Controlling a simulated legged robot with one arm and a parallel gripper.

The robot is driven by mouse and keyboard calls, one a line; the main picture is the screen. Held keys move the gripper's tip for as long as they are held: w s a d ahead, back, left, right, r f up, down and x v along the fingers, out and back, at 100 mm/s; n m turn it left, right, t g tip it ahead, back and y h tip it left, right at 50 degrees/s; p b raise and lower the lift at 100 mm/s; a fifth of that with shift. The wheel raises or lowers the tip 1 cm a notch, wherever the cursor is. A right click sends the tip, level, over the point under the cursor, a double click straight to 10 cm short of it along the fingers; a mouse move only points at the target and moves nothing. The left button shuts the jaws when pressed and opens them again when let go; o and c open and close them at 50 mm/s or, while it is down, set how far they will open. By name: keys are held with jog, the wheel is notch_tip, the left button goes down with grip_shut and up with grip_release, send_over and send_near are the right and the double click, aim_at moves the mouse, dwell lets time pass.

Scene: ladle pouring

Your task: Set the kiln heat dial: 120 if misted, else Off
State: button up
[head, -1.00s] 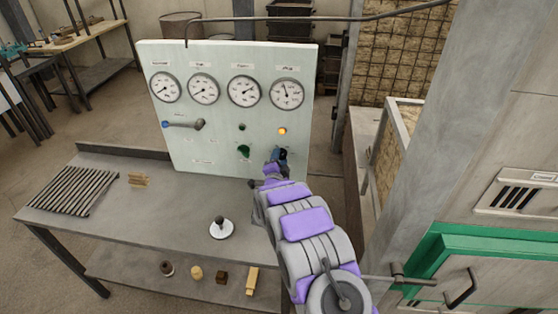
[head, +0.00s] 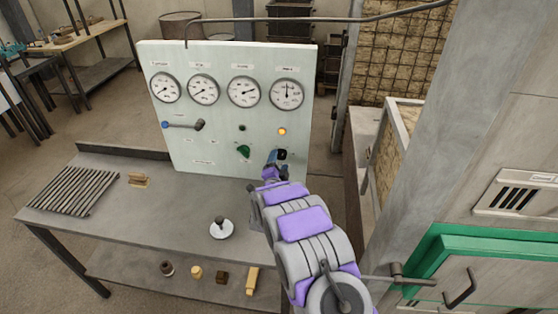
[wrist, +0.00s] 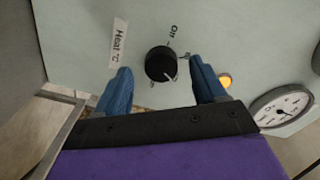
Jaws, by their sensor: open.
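The kiln heat dial is a black knob (wrist: 160,64) on the pale green panel (wrist: 75,45), next to a "Heat °C" label (wrist: 118,42) in the wrist view. Its light pointer mark faces the lower right in that view, away from the "Off" mark; the number there is too small to read surely. My gripper (wrist: 164,88) is open, its blue fingers on either side of the knob and apart from it. In the head view the knob (head: 282,154) shows just right of my gripper (head: 271,157). Whether anything is misted, I cannot tell.
An amber lamp (head: 282,132) is lit above the knob. A green knob (head: 243,151), a lever (head: 184,125) and several gauges (head: 287,94) share the panel. The grey bench (head: 160,216) holds a slatted rack (head: 72,191) and a white-based stamp-like piece (head: 221,228).

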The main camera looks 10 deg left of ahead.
jog(key=s+p, duration=0.2)
jog(key=s, duration=1.3)
jog(key=shift+s+a, duration=0.15)
jog(key=shift+a, duration=0.1)
